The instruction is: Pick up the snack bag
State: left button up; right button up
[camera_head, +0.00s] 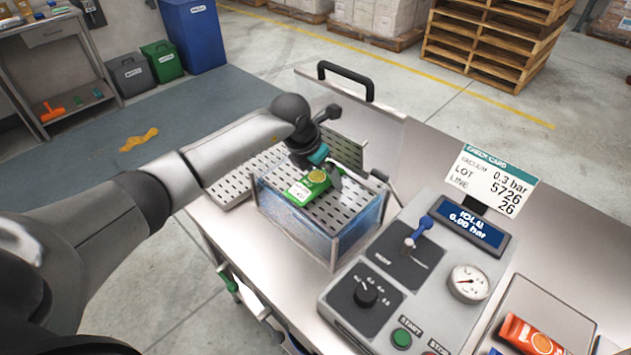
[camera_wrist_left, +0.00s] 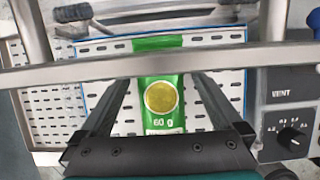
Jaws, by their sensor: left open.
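The snack bag (camera_head: 308,187) is green with a round yellow chip picture. It lies on the perforated plate inside a clear-walled chamber (camera_head: 290,229). In the left wrist view the snack bag (camera_wrist_left: 161,97) is central, marked "60 g", and partly crossed by a grey metal bar (camera_wrist_left: 60,77). My left gripper (camera_head: 326,173) is over the chamber, close to the bag. In the wrist view the open fingers (camera_wrist_left: 162,78) are on either side of the bag. I cannot tell the height gap between them. My right gripper is not in view.
A control box (camera_head: 405,275) with knobs, a gauge (camera_head: 468,284) and a display stands right of the chamber. A check card (camera_head: 490,178) is behind it. An orange packet (camera_head: 528,335) lies on a tray at lower right. A black handle (camera_head: 346,80) rises at the back.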

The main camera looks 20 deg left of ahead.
pick_arm(q)
jog(key=c, duration=1.3)
